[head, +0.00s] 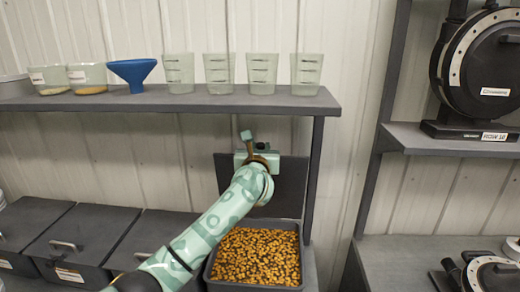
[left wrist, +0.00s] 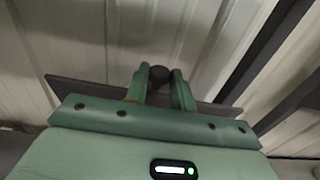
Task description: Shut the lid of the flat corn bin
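The flat corn bin (head: 212,284) stands open at the lower middle of the head view, filled with yellow-brown corn kernels. Its dark lid (head: 291,182) stands raised, nearly upright, behind the bin. My left arm reaches up across the lid's front, and my left gripper (head: 246,139) is at the lid's top edge. In the left wrist view the left gripper's fingers (left wrist: 160,85) are apart, with a dark round thing showing between the tips; I cannot tell whether they touch it. The lid (left wrist: 85,92) shows there behind the gripper. The lid's handle is hidden. My right gripper is not in view.
A shelf (head: 170,102) above carries measuring cups (head: 262,74), a blue funnel (head: 132,72) and tubs. Closed bins (head: 82,240) stand at the left. A seed meter (head: 485,60) stands on a right-hand shelf. Shelf posts (head: 315,170) stand close to the lid's right side.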

